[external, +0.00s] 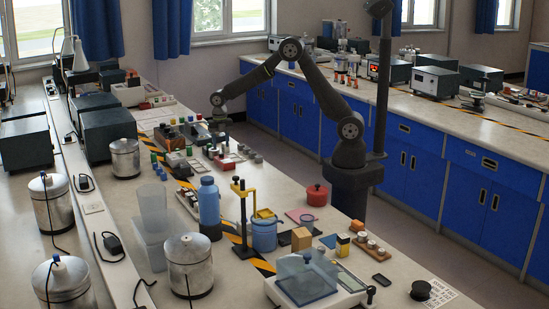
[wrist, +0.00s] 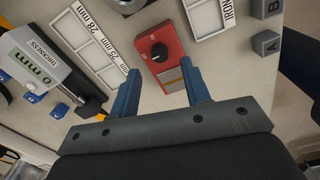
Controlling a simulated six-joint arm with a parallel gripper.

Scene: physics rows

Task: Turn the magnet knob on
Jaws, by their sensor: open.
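A red box (wrist: 172,76) with a round black knob (wrist: 159,52) lies on the bench in the wrist view. The knob has a pale pointer mark. A small red block (external: 226,161) in the external view is probably the same box, but it is too small to be sure. My gripper (wrist: 160,72) is open and empty. Its two blue fingers show on either side of the lower part of the red box, with the knob beyond their tips. In the external view my gripper (external: 219,120) hangs over the far part of the left bench; its fingers are too small to make out.
White labelled trays (wrist: 92,42) lie left of the red box, and another tray marked IRON (wrist: 210,16) lies right. Grey lettered blocks (wrist: 266,42) stand farther right. A grey THICKNESS gauge (wrist: 42,62) stands at left. A blue bottle (external: 209,202) stands on the nearer bench.

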